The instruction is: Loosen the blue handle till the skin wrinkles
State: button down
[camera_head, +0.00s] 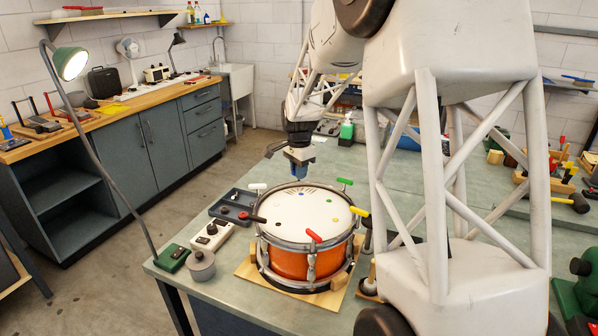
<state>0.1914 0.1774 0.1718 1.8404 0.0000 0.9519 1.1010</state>
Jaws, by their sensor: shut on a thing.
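An orange drum (290,263) with a pale skin (305,217) and a metal hoop stands upright on a wooden board. My gripper (299,161) points down at the drum's far rim. It is shut on the blue handle (299,169), which is mostly hidden by the fingers. Short dark lines (312,188) show on the skin near the far edge, close to a blue dot (301,194). Around the rim are a white handle (258,187), a green handle (345,181), a yellow handle (360,212), a red handle (314,236) and a black handle (252,217).
Left of the drum lie a dark tray (228,209), a pale box with knobs (212,236), a grey round pot (201,265) and a green lamp base (173,258).

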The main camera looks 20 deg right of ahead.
jog(key=n, duration=0.5)
jog(key=shift+n, duration=0.4)
jog(key=c, duration=1.2)
grip_release()
jog(key=shift+o, duration=0.2)
jog(key=shift+r, duration=0.1)
jog(key=shift+r, duration=3.8)
